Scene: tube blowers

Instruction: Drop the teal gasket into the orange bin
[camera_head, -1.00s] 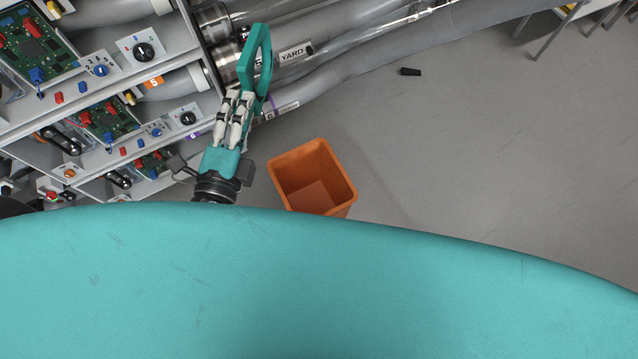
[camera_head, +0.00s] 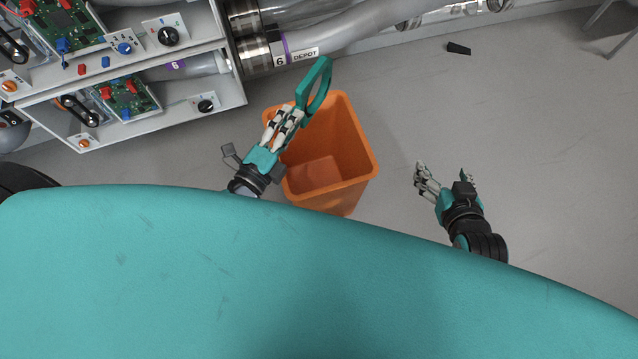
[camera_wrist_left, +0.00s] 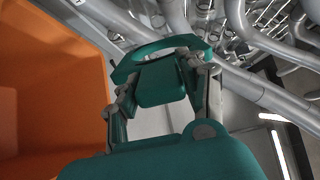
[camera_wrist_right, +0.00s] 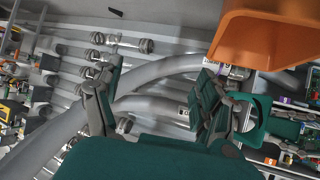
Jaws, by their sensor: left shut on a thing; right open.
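The teal gasket (camera_head: 322,86) is a ring held in my left gripper (camera_head: 298,112), which is shut on it. In the head view the gasket overlaps the far left rim of the orange bin (camera_head: 357,145). In the left wrist view the gasket (camera_wrist_left: 160,47) lies across the fingertips, and the orange bin (camera_wrist_left: 50,90) fills the left side. My right gripper (camera_head: 443,170) is open and empty, to the right of the bin. In the right wrist view the bin (camera_wrist_right: 262,42) is at the top right and the gasket (camera_wrist_right: 256,120) shows below it.
A grey rack with circuit boards and knobs (camera_head: 150,80) stands at the left. Thick grey tubes (camera_head: 350,35) run along the back. A small black object (camera_head: 458,48) lies on the floor.

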